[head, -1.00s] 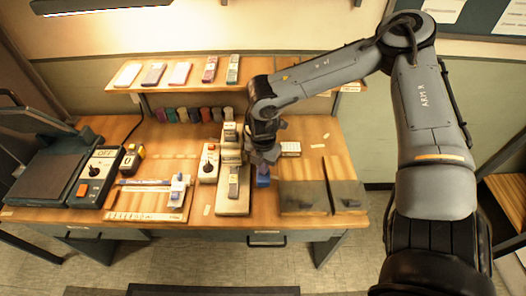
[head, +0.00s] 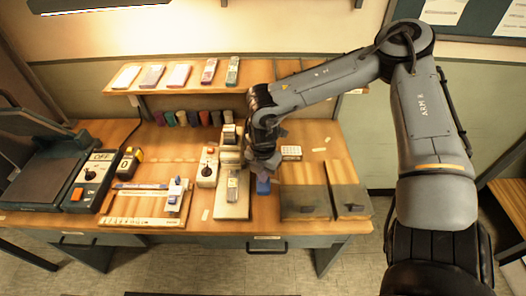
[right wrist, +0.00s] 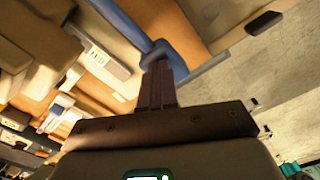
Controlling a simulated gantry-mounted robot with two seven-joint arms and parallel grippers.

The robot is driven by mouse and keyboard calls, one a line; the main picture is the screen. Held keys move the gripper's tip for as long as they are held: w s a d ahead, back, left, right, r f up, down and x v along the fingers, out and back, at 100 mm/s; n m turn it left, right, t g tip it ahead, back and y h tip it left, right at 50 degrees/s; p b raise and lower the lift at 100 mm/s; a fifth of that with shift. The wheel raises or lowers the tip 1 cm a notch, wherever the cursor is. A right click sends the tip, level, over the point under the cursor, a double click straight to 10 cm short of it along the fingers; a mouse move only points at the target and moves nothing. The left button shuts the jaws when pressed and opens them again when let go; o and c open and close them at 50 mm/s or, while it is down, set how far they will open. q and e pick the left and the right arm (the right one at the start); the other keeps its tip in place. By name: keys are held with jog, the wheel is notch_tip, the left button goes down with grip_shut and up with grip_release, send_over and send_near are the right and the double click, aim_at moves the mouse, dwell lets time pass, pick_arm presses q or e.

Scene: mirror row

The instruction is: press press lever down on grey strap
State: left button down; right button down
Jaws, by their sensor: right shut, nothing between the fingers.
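The cream press (head: 230,150) stands mid-desk with a pale base plate (head: 232,210) in front. The grey strap (head: 233,186) lies lengthwise on that plate, under the press head. A blue part that looks like the press lever (head: 263,187) shows at the press's right side; its upper part is hidden by my gripper. My right gripper (head: 263,168) is shut and empty, just above the blue part. In the right wrist view its fingers (right wrist: 159,75) point at the blue lever's end (right wrist: 160,48) and appear to meet it; contact is not certain. My left gripper is out of view.
A cream box with a knob (head: 208,167) stands left of the press.

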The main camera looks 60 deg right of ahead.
notch_tip(320, 180, up, 15)
jog(key=p, duration=0.9)
dwell(0.5)
